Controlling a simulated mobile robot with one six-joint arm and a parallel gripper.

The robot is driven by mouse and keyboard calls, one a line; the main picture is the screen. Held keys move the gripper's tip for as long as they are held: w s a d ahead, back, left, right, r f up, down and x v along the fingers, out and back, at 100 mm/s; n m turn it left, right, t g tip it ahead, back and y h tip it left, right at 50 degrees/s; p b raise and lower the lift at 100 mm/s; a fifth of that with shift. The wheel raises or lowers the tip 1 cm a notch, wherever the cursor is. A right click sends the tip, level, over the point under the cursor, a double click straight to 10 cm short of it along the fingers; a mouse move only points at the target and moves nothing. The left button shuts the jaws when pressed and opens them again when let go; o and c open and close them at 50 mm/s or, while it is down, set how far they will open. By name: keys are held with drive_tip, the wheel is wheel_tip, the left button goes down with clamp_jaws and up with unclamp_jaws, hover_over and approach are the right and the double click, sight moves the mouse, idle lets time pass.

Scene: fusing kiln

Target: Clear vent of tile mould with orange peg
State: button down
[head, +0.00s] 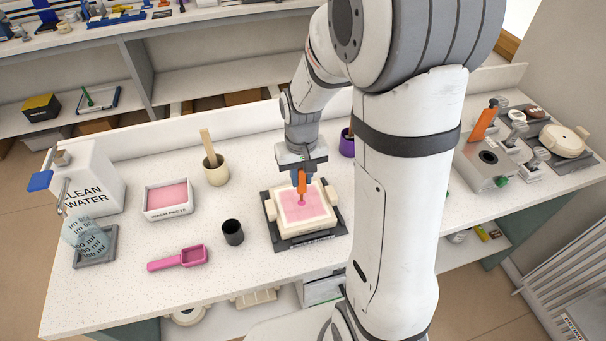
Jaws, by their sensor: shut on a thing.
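The tile mould (272,213) is a cream square frame with a pink fill, on a dark base plate near the middle of the bench. My gripper (301,172) points down above the mould. It is shut on the orange peg (301,183), which hangs upright over the pink fill. A small darker pink spot shows at the peg's lower end, near the middle of the fill. I cannot tell whether the peg touches the fill or sits in a vent.
Left of the mould are a black cup (233,233), a pink scoop (178,259), a tray of pink material (147,200) and a clean water tank (100,180). A purple pot (346,143) stands behind right. A grey device (487,165) is further right.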

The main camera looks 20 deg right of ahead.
drive_tip(key=shift+f+b, duration=0.55)
drive_tip(key=shift+f, duration=0.05)
idle(1.5)
drive_tip(key=shift+r, duration=0.1)
drive_tip(key=shift+r+p, duration=2.5)
drive_tip(key=shift+r, duration=1)
drive_tip(key=shift+f, duration=0.1)
